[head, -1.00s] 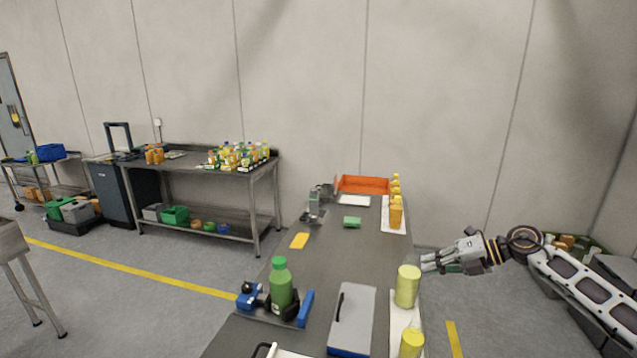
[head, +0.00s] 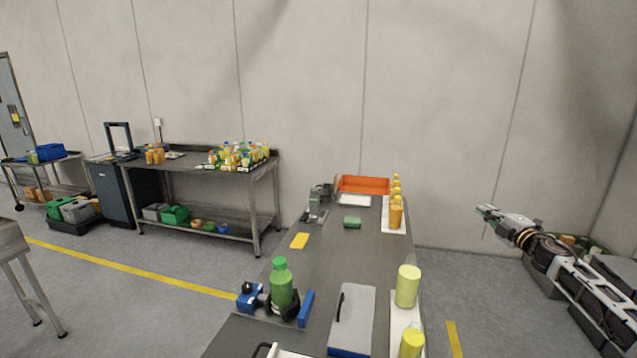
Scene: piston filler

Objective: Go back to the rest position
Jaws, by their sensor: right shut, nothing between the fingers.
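My right gripper (head: 484,213) is shut and empty. It hangs in the air to the right of the long dark bench (head: 336,258), clear of the bench and of everything on it. Its arm comes in from the lower right corner. My left gripper does not show in the head view.

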